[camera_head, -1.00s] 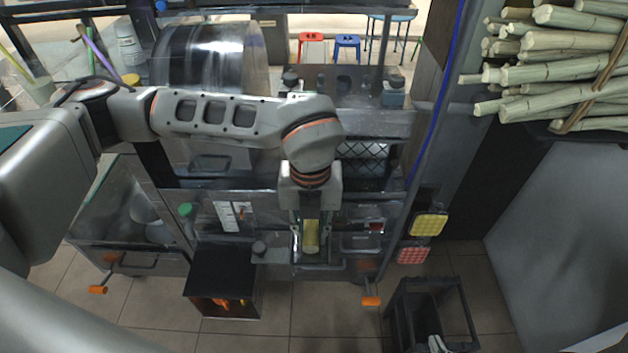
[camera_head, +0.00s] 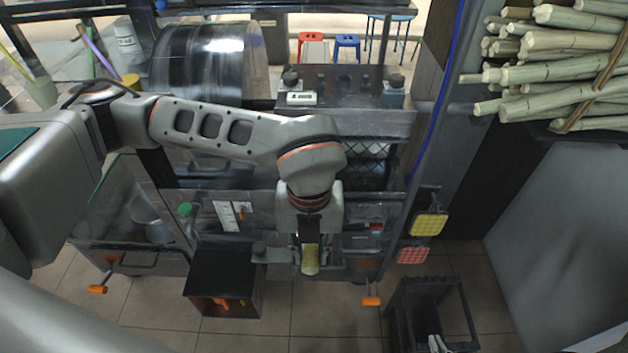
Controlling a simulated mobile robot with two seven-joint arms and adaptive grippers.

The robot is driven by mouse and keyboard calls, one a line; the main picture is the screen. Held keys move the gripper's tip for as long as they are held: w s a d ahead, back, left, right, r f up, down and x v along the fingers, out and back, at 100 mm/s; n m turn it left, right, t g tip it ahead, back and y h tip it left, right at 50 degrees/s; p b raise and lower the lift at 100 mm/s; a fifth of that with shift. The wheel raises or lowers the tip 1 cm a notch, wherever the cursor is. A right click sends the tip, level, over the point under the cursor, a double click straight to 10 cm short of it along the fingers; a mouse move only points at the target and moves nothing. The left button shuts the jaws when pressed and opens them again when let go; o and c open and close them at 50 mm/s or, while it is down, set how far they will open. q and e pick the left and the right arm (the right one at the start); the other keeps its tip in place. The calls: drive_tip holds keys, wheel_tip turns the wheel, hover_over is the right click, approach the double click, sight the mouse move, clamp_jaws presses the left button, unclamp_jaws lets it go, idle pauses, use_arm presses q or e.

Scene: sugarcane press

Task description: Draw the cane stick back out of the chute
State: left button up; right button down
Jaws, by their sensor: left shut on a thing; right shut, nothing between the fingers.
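My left gripper (camera_head: 309,246) reaches down in front of the steel press (camera_head: 355,215), right of the picture's middle line of drawers. It is shut on the pale yellow-green cane stick (camera_head: 311,262), whose end shows just below the fingers. The rest of the stick is hidden by the gripper. The chute is mostly hidden behind the gripper and arm, so I cannot tell whether any of the stick is still inside it. My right gripper is not in view.
A black box with an orange glow (camera_head: 222,295) stands on the floor left of the gripper. A dark open-topped bin (camera_head: 432,305) is at the lower right. Orange handles (camera_head: 371,301) jut from the press front. Bundled cane (camera_head: 560,70) lies at the upper right.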

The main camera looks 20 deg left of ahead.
use_arm(q)
drive_tip(key=s+d, duration=0.2)
drive_tip(key=s, duration=0.4)
drive_tip(key=shift+s+b, duration=0.3)
drive_tip(key=shift+b, duration=0.05)
idle(0.7)
drive_tip(key=o, duration=1.2)
drive_tip(key=shift+a, duration=0.1)
